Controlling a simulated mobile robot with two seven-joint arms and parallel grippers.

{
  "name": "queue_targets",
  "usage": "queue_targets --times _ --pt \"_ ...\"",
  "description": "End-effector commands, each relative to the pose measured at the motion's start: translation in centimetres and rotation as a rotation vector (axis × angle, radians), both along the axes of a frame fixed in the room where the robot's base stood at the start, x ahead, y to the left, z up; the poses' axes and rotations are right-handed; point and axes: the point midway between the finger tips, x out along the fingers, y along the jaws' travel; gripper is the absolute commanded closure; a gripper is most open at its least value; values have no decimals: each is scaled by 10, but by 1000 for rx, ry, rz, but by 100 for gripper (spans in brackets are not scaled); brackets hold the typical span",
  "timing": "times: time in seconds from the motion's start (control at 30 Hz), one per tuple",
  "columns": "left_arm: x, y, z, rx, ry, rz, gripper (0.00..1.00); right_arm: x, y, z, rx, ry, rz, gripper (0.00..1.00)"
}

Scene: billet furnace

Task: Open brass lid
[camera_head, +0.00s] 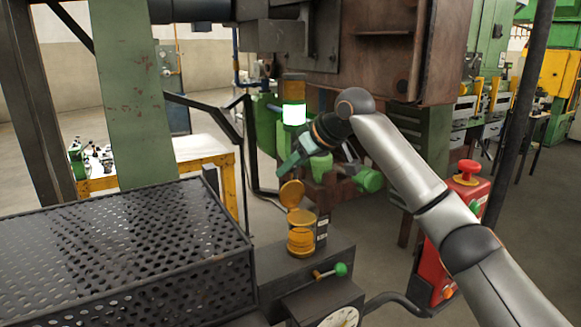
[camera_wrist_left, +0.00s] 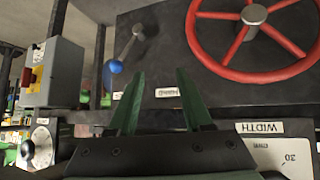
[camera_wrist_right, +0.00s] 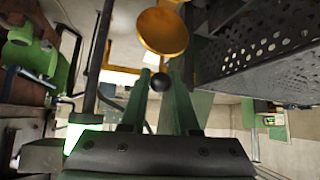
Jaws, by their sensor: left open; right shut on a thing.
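The brass lid (camera_head: 292,194) stands tilted up above the brass cup (camera_head: 301,240) in the head view, and the cup's mouth is uncovered. In the right wrist view the lid (camera_wrist_right: 162,30) shows as a round brass disc just beyond the fingers. A black ball knob (camera_wrist_right: 160,84) sits between the fingertips of my right gripper (camera_wrist_right: 160,78). My right gripper (camera_head: 285,168) is shut on this knob, just above the lid in the head view. My left gripper (camera_wrist_left: 158,82) is open and empty in the left wrist view, away from the lid.
A perforated dark guard (camera_head: 120,245) lies left of the cup. A green-knobbed lever (camera_head: 340,269) and a dial (camera_head: 342,318) are in front. A red stop-button box (camera_head: 465,195) stands at right. A red handwheel (camera_wrist_left: 255,15) and blue-knobbed lever (camera_wrist_left: 116,67) face my left gripper.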

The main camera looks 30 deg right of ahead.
Motion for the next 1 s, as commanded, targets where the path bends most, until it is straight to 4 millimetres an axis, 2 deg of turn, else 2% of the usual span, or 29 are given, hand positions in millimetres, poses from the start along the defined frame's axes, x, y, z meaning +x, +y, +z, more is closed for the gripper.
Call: queue_targets --times 0.23,0.27,0.5,0.83,1.0 --pt "1 0 0 0 -1 0 50 -1 -2 -4 -5 9 -4 100" --pt "1 0 0 0 -2 0 50 -1 -2 -4 -5 9 -4 68" --pt "1 0 0 0 -2 0 50 0 -1 -2 -2 4 -2 41" --pt "1 0 -1 0 -2 0 50 -3 -2 2 -1 2 -2 41" --pt "1 0 -7 0 -2 0 50 -20 -8 20 -1 -3 -1 41"
